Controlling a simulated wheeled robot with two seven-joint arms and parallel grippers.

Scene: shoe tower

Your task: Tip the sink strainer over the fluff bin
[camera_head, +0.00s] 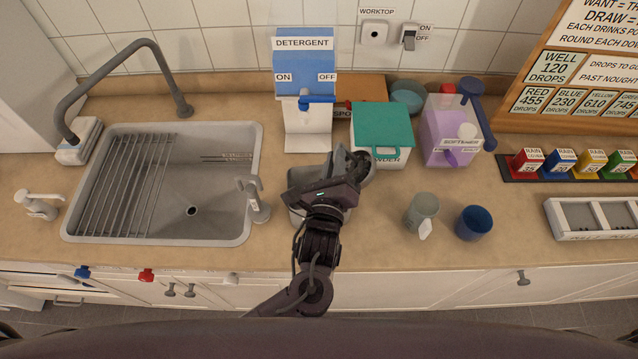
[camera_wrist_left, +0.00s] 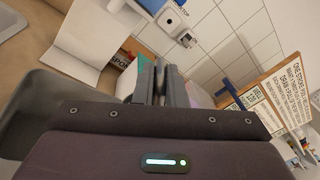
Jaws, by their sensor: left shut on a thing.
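My left gripper (camera_head: 345,167) is over the worktop right of the sink, and its fingers also show in the left wrist view (camera_wrist_left: 162,85). It is shut on a dark grey, rounded thing (camera_head: 366,168), which looks like the sink strainer, held tilted on its side. The wrist view does not show the strainer clearly. A grey open bin (camera_head: 296,180), probably the fluff bin, stands under and left of the gripper. My gripper hides much of it, and its contents cannot be seen. The strainer appears right of the bin's visible part. My right gripper is not in view.
The detergent dispenser (camera_head: 303,90), a teal-lidded box (camera_head: 382,125) and the purple softener container (camera_head: 445,135) stand behind. A grey-green cup (camera_head: 421,208) and blue cup (camera_head: 474,222) stand right.

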